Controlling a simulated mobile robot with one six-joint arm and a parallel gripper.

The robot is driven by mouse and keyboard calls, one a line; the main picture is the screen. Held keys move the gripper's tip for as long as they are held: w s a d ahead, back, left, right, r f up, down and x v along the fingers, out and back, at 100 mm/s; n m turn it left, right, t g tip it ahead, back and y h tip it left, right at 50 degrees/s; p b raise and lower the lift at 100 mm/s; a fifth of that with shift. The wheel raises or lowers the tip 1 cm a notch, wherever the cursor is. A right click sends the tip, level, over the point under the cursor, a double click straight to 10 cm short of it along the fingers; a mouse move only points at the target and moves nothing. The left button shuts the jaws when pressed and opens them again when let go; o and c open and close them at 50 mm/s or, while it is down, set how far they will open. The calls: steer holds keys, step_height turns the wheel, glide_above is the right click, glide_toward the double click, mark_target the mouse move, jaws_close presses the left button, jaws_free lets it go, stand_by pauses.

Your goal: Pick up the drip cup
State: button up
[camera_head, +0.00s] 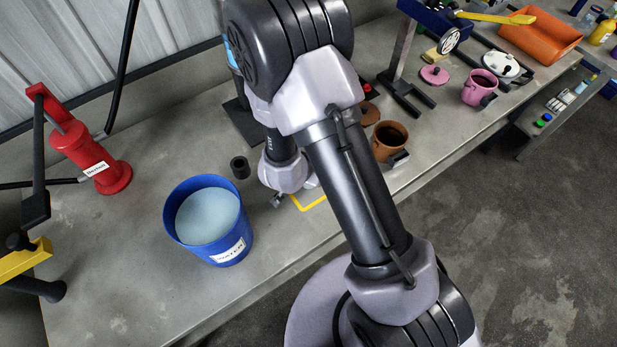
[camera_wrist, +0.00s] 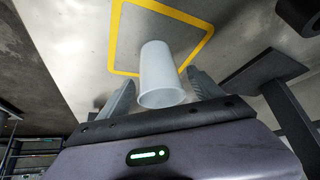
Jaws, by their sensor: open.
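My gripper (camera_wrist: 157,84) is open, with one grey finger on each side of the cup. In the head view my arm hides most of the cup, and only part of the yellow outline (camera_head: 312,204) and of my gripper (camera_head: 279,200) shows.
A blue water bucket (camera_head: 208,222) and a small black cylinder (camera_head: 240,167) stand left of my gripper. A brown pot (camera_head: 388,141) and a black stand (camera_head: 405,92) are to the right. A red pump (camera_head: 92,158) is at far left.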

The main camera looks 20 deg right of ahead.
steer(key=b+x, duration=0.1)
steer(key=x, duration=0.2)
steer(key=shift+w+d+f, duration=0.1)
steer(key=shift+f, duration=0.1)
steer(key=shift+r, duration=0.15)
steer(key=c, duration=1.4)
steer(key=shift+r, duration=0.1)
